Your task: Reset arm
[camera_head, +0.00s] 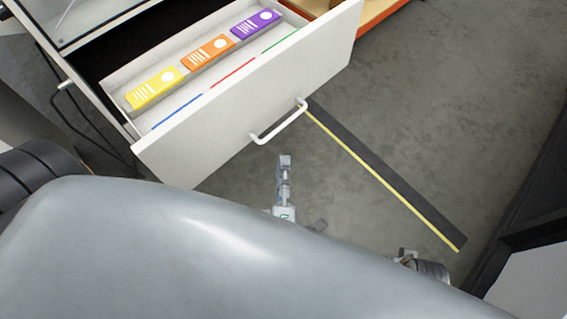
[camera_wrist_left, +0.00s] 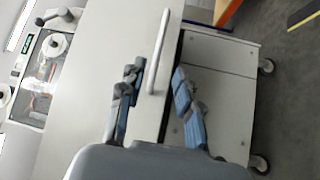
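An open white drawer (camera_head: 255,85) holds a yellow box (camera_head: 153,88), an orange box (camera_head: 208,51) and a purple box (camera_head: 255,24) in a row. Its white bar handle (camera_head: 279,127) is on the front. My left gripper (camera_head: 284,160) is just in front of the handle, apart from it. In the left wrist view, the left gripper's fingers (camera_wrist_left: 158,78) are spread and empty, with the handle (camera_wrist_left: 159,50) in line with the gap between them. Part of what looks like my right gripper (camera_head: 406,254) shows at the lower right; its fingers cannot be made out.
A black strip with a yellow edge (camera_head: 385,180) lies on the grey floor (camera_head: 450,90). An orange-edged shelf (camera_head: 375,14) stands behind the drawer. A dark structure (camera_head: 535,215) is at the right edge. The floor between the drawer and that structure is mostly clear.

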